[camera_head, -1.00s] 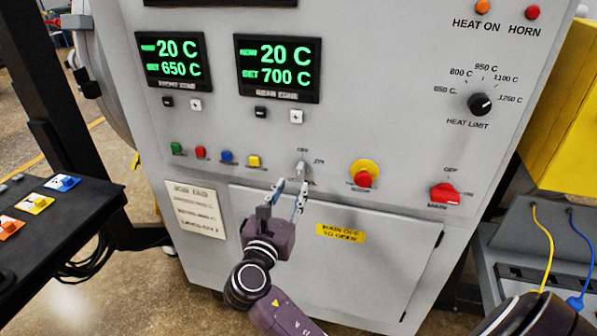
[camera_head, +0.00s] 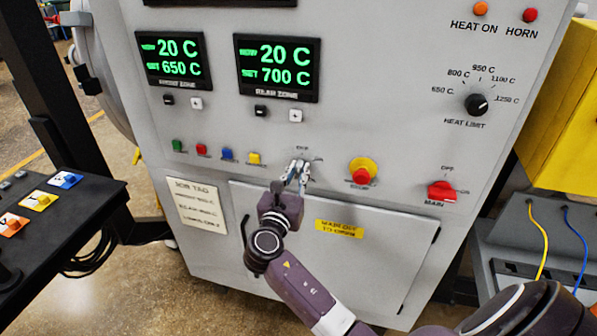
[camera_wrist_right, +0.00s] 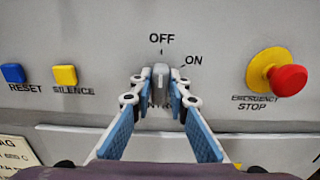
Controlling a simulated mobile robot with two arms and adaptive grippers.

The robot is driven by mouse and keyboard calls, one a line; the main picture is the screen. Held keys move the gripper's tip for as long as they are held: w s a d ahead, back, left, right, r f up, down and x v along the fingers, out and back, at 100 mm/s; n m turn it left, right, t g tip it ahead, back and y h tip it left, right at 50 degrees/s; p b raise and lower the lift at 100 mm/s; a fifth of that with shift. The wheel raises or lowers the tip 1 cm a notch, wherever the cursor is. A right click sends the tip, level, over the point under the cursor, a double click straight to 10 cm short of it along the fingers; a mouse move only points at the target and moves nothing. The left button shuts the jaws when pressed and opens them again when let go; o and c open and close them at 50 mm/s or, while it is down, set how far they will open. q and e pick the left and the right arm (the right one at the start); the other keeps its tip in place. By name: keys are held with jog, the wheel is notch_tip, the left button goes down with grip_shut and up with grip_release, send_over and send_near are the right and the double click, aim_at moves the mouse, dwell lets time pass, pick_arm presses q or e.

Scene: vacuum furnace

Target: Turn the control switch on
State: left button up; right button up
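The control switch (camera_wrist_right: 160,76) is a small grey knob on the grey furnace panel. In the right wrist view it stands upright, in line with the OFF label above it; ON is printed to its upper right. My right gripper (camera_wrist_right: 160,82) has its two blue-padded fingers closed in on the knob, one tip on each side, seemingly touching it. In the head view the right gripper (camera_head: 298,170) covers most of the switch. The label below the knob is partly hidden by the fingers. My left gripper is not in view.
A red emergency stop button (camera_wrist_right: 288,80) on a yellow collar is right of the switch, and blue (camera_wrist_right: 13,73) and yellow (camera_wrist_right: 65,75) buttons are left. A red main switch (camera_head: 440,191) sits farther right. A black console (camera_head: 85,205) stands at the left.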

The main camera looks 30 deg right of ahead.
grip_shut()
jog(key=shift+m, duration=0.3)
jog(key=m+b, duration=0.1)
jog(key=m, duration=0.1)
jog(key=m+b, duration=0.2)
jog(key=m, duration=0.1)
jog(key=shift+s+f, duration=0.1)
jog(key=shift+f, duration=0.1)
jog(key=m+b, duration=0.2)
jog(key=m, duration=0.2)
jog(key=shift+d, duration=0.1)
jog(key=shift+s+m+b, duration=0.1)
jog(key=shift+m+b, duration=0.75)
jog(key=shift+m, duration=0.35)
